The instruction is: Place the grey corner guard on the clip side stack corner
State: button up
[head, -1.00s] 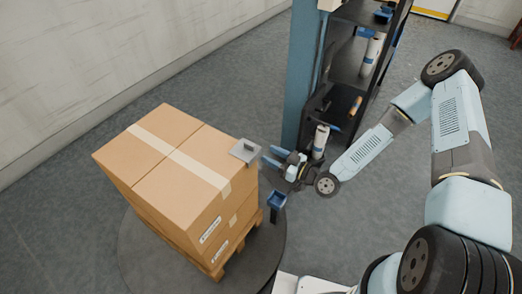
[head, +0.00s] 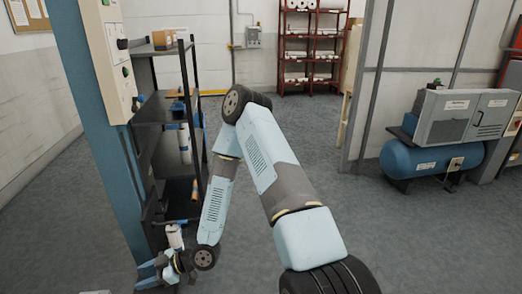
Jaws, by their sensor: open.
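My gripper (head: 146,275) is at the lower left of the head view, low in front of the blue column. Its two light blue fingers point left and stand apart, with nothing seen between them. The grey corner guard and the stack of cartons are out of view now, so I cannot see how the gripper lies relative to them at this moment.
A blue column (head: 95,130) with a control box (head: 108,60) and a dark shelf rack (head: 165,140) stand at left. A red rack of rolls (head: 310,45) is at the back, a blue compressor tank (head: 430,158) at right. Open floor (head: 365,220) lies at right.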

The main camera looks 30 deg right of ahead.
jog(key=w+d+r+m+t+h, duration=0.1)
jog(key=w+d+r+m+h, duration=0.1)
jog(key=w+d+r+h, duration=0.5)
jog(key=w+d+r+m+t+h, duration=0.1)
jog(key=w+d+r+h, duration=0.15)
jog(key=d+r, duration=0.7)
jog(key=s+d+r+m+t+h, duration=0.1)
jog(key=s+d+r+m+h, duration=0.15)
jog(key=d+r, duration=0.4)
jog(key=s+d+r+m+h, duration=0.25)
jog(key=d+r, duration=0.25)
jog(key=r, duration=0.3)
jog(key=s+d+r+m, duration=0.1)
jog(key=s+r+m, duration=0.3)
jog(key=s+r, duration=0.3)
jog(key=s+d+r+m, duration=0.2)
jog(key=s+r+m, duration=0.2)
jog(key=s, duration=1.1)
notch_tip(320, 180, up, 3)
jog(key=shift+d+f+g+y, duration=0.1)
jog(key=shift+d+g+y, duration=0.2)
jog(key=shift+g+y, duration=0.1)
